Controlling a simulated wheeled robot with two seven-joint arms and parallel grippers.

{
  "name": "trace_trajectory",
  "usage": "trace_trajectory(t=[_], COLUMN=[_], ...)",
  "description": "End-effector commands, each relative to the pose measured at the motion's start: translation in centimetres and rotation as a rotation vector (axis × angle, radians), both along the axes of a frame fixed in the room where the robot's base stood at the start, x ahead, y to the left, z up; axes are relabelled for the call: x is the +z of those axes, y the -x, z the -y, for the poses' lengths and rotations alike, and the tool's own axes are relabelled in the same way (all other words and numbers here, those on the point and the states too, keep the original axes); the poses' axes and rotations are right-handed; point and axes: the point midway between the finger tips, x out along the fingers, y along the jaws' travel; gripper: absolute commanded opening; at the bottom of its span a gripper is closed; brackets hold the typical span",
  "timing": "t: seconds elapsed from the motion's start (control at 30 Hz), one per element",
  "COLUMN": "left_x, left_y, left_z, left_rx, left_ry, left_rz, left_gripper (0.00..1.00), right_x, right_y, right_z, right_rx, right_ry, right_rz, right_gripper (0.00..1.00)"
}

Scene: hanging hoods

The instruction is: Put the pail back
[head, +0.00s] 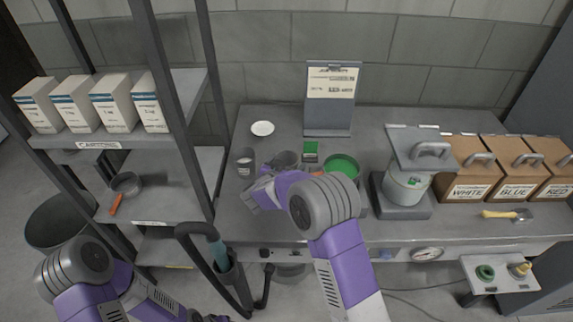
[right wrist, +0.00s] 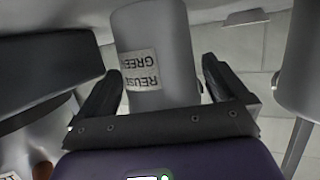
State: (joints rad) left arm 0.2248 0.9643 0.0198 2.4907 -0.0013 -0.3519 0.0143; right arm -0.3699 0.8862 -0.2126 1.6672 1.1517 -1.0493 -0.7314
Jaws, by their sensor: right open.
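Several vessels could be the pail, and I cannot tell which one is meant. A grey cylindrical vessel (right wrist: 158,60) with a "REUSE GREEN" label stands between the fingers of my open right gripper (right wrist: 160,88) in the right wrist view. The fingers show gaps on both sides of it. In the head view my right gripper (head: 258,192) is low over the bench beside a grey labelled cup (head: 245,162) and another grey cup (head: 287,160). A pail with green contents (head: 342,166) is partly hidden behind my right arm. My left arm shows at bottom left, its fingers outside the picture.
A pale container (head: 405,187) stands on a dark base under a grey handled hood. Brown bins (head: 470,175) line the right side. A white dish (head: 262,128) and clipboard stand (head: 330,95) are at the back. A shelf rack (head: 165,190) with boxes stands left.

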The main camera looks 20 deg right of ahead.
Motion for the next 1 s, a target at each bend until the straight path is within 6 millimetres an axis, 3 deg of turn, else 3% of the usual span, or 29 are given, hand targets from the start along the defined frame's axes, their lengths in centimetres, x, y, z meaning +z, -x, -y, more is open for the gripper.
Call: trace_trajectory(t=[0.17, 0.6, 1.0], left_x=[0.6, 2.7, 2.9], left_y=[0.0, 0.0, 0.0], left_z=[0.0, 0.0, 0.0], left_rx=[0.0, 0.0, 0.0], left_ry=[0.0, 0.0, 0.0], left_rz=[0.0, 0.0, 0.0], left_gripper=[0.54, 0.54, 0.54], right_x=[1.0, 3.6, 3.9], right_y=[1.1, 7.7, 9.0], right_z=[-1.1, -6.2, -7.1], right_rx=[0.004, 0.003, 0.0], right_ry=[-0.001, -0.001, -0.001], right_rz=[-0.001, -0.001, 0.001], right_gripper=[1.0, 1.0, 1.0])
